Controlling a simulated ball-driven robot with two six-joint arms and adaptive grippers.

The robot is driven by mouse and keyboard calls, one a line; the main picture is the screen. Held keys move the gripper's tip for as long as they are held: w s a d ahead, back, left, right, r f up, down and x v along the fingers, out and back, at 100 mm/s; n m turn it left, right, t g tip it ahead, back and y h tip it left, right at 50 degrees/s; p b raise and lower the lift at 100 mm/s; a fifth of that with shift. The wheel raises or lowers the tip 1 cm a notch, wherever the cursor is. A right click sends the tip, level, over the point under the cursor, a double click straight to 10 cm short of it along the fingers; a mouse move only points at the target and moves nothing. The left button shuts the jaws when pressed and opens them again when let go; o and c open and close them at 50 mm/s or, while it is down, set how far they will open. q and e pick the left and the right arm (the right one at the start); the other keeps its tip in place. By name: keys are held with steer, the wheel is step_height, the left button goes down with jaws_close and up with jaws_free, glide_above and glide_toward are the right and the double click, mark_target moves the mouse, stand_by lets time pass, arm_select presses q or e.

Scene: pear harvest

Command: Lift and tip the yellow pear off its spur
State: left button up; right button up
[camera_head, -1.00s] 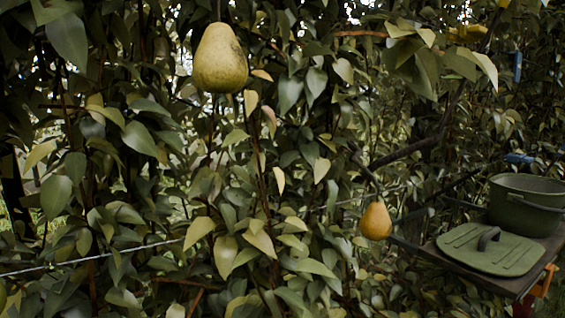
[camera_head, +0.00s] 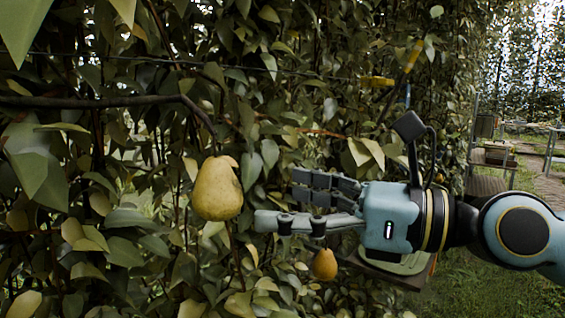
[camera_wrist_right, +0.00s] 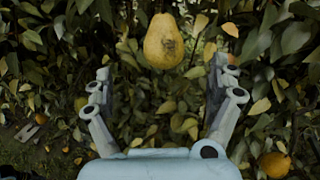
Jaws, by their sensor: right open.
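The yellow pear (camera_head: 217,190) hangs by its stem from a dark branch (camera_head: 120,102) left of centre in the head view, with a leaf partly over its upper right. It also shows at the top middle of the right wrist view (camera_wrist_right: 163,42), with a brown blotch on its skin. My right gripper (camera_head: 280,200) comes in from the right. It is open and empty, its fingertips just to the right of the pear. In the right wrist view my two fingers (camera_wrist_right: 161,72) stand apart, with the pear beyond the gap between them. My left gripper is not in view.
A smaller orange-yellow pear (camera_head: 325,264) hangs below my right gripper; one also shows at lower right in the wrist view (camera_wrist_right: 275,164). Dense leaves surround the pear. A green lid (camera_head: 402,264) lies partly hidden behind my gripper. Open grass (camera_head: 480,285) lies at the right.

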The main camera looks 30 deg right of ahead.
mark_target(235, 191)
steer(key=shift+w+a+b, duration=0.3)
steer(key=shift+w+b, duration=0.2)
steer(key=shift+w, duration=0.4)
steer(key=x, duration=0.7)
steer(key=shift+w+a+p, duration=0.2)
steer(key=shift+w+p, duration=0.05)
steer(key=shift+p, duration=0.05)
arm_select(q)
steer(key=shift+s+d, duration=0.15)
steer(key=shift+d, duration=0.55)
arm_select(e)
steer(key=shift+w+a, duration=0.35)
steer(key=shift+w, duration=0.05)
steer(key=shift+c, duration=0.5)
steer(key=c, duration=1.3)
steer(key=shift+s+r+m+p, duration=0.15)
steer(key=shift+m+p, duration=0.15)
steer(key=shift+p, duration=0.6)
steer(key=shift+s+a+m+g+p, duration=0.1)
steer(key=shift+s+m+g+p, duration=0.2)
steer(key=shift+p, duration=1.05)
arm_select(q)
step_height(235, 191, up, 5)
arm_select(e)
steer(key=shift+h, duration=0.3)
